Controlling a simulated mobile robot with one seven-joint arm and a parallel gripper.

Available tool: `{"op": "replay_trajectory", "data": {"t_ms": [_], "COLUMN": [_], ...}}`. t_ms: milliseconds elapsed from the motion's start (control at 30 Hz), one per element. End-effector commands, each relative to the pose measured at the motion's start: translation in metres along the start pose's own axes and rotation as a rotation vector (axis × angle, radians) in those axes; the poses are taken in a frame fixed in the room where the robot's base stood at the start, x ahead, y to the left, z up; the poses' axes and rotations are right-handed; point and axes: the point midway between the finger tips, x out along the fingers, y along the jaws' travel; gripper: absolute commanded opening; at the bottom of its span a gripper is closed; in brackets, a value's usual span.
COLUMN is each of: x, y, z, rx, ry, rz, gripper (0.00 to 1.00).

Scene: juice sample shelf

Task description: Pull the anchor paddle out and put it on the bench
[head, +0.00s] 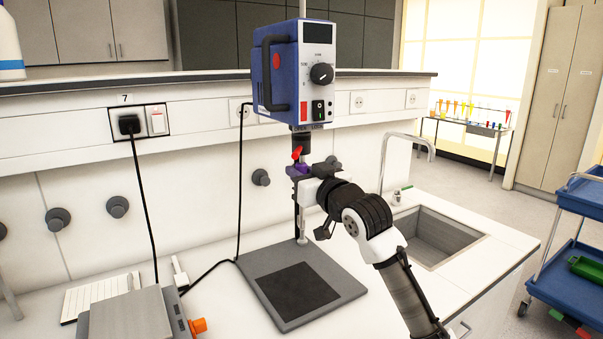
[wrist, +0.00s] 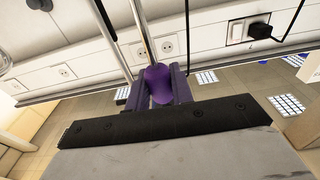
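The blue stirrer motor (head: 284,72) hangs over the bench on a stand, with a dark chuck (head: 301,143) and a small red lever (head: 297,153) under it. My gripper (head: 299,171) is just below the chuck, its fingers around a purple grip piece. In the wrist view, the purple piece (wrist: 159,84) sits between the two dark purple fingers, which appear closed against it. The anchor paddle's metal shaft (wrist: 142,28) runs from this piece to the picture's top. In the head view, my gripper hides whether the shaft still meets the chuck.
A grey stand plate (head: 337,281) with a dark square lies below on the white bench. A grey device (head: 132,318) with an orange knob and a white rack-like pad (head: 92,297) stand at left. A sink (head: 432,237) with a tap is at right. A black cable hangs behind.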

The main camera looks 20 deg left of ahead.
Motion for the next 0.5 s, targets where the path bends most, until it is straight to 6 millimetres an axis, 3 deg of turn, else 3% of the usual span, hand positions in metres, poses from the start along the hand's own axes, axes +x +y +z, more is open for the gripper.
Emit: {"op": "replay_trajectory", "data": {"t_ms": [500], "x": [-0.0004], "y": [0.0], "z": [0.0036], "rx": [0.001], "ry": [0.001], "rz": [0.0], "gripper": [0.0]}}
